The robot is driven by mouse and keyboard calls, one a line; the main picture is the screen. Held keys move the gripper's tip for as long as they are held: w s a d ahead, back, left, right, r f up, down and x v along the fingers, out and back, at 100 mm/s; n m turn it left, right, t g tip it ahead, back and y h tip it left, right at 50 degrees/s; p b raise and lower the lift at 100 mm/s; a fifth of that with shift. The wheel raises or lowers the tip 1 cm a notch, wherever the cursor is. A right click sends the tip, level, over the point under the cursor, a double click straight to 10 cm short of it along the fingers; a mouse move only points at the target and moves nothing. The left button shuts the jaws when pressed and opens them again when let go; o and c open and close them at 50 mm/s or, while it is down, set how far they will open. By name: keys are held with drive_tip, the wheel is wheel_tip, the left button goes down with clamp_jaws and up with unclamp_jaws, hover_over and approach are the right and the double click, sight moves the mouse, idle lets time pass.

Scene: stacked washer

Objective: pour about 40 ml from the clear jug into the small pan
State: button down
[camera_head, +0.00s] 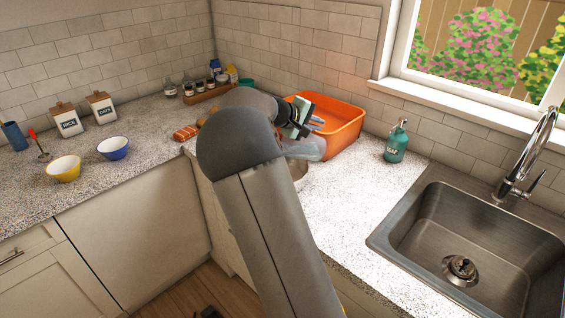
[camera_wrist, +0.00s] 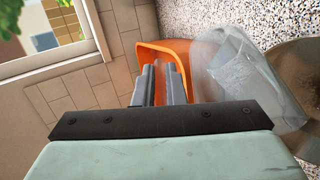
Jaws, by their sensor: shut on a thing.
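My gripper (camera_head: 304,122) is shut on the clear jug (camera_head: 305,149), at its side; the exact grip is hard to make out. In the wrist view, the gripper fingers (camera_wrist: 161,82) are close together just left of the jug (camera_wrist: 243,72). The jug is see-through and looks tilted. The small pan (camera_head: 299,169) shows only in part behind my arm. In the wrist view the pan (camera_wrist: 297,72) is a brownish-grey round shape at the right edge, overlapping the jug in the picture. I cannot tell the liquid level in either.
An orange bin (camera_head: 345,133) stands right behind the jug, near the wall. A teal soap bottle (camera_head: 396,142) and a sink (camera_head: 470,250) are to the right. A spice rack (camera_head: 208,92) is at the back. Yellow (camera_head: 64,168) and blue bowls (camera_head: 113,148) sit left.

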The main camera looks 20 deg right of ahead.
drive_tip(key=shift+a+r, duration=0.1)
drive_tip(key=shift+r, duration=0.1)
drive_tip(key=shift+s+d, duration=0.1)
drive_tip(key=shift+d, duration=0.15)
drive_tip(key=shift+s+d+h, duration=0.2)
drive_tip(key=shift+d+h, duration=0.1)
drive_tip(key=shift+d, duration=0.05)
idle(0.4)
drive_tip(key=shift+a+r+h+b, duration=0.35)
drive_tip(key=shift+r+h+b, duration=0.15)
drive_tip(key=shift+b, duration=0.1)
idle(0.9)
drive_tip(key=shift+d+r+p, duration=0.15)
drive_tip(key=shift+p, duration=0.25)
drive_tip(key=shift+s+d+f+m+y+p, duration=0.2)
drive_tip(key=shift+d+y+p, duration=0.55)
drive_tip(key=shift+p, duration=0.5)
drive_tip(key=shift+s+d+f+m+y+p, duration=0.2)
drive_tip(key=shift+d+y+p, duration=0.3)
drive_tip(key=shift+y+p, duration=0.6)
drive_tip(key=shift+s+d+f+m+y+p, duration=0.1)
drive_tip(key=shift+d+f+y+p, duration=0.15)
drive_tip(key=shift+d+y+p, duration=0.8)
